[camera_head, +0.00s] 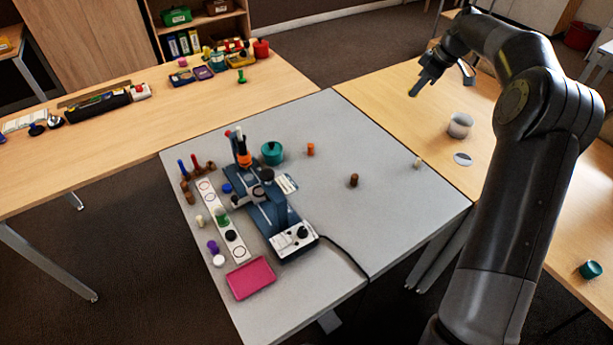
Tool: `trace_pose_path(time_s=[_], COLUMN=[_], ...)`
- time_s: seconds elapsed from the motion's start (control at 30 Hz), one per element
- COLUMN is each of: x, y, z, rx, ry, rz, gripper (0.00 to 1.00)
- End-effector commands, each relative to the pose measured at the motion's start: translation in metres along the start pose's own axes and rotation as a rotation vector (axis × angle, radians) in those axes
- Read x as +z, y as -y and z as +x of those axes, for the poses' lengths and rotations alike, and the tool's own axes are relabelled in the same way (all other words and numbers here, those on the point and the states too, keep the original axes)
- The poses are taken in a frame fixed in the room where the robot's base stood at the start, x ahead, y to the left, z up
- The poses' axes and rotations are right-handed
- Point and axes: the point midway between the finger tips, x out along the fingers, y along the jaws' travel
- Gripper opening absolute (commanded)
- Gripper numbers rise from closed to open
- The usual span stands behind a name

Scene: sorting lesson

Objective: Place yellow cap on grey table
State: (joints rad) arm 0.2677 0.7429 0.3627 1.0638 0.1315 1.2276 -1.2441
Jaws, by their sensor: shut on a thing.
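My gripper (430,78) is at the upper right, above the light wooden table (400,88) beyond the grey table. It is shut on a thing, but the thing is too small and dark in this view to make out. I cannot pick out a yellow cap for certain. The grey table (345,235) fills the middle of the view, to the lower left of my gripper. A small cream piece (418,162) stands near its right edge.
On the grey table are a blue device (270,205), a pink tray (251,278), a teal pot (272,152), an orange piece (310,149) and a brown piece (354,180). Its right-centre is mostly clear. A whitish jar (460,125) stands on the wooden table.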

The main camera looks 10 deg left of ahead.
Motion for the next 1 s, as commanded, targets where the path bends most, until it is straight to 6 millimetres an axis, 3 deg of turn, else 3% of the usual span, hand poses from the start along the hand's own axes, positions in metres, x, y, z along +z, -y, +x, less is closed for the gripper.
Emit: trace_pose_path(time_s=[0.03, 0.1, 0.4, 0.7, 1.0], x=[-0.028, -0.06, -0.184, -0.277, -0.342], y=[0.012, 0.029, 0.121, 0.232, 0.356], z=[0.013, 0.025, 0.076, 0.115, 0.142], rx=[-0.037, -0.083, -0.286, -0.475, -0.654], ry=[-0.002, -0.002, -0.001, -0.001, 0.0], rz=[-0.086, -0.201, -0.689, -1.146, -1.58], gripper=[0.0, 0.0, 0.0, 0.0, 0.0])
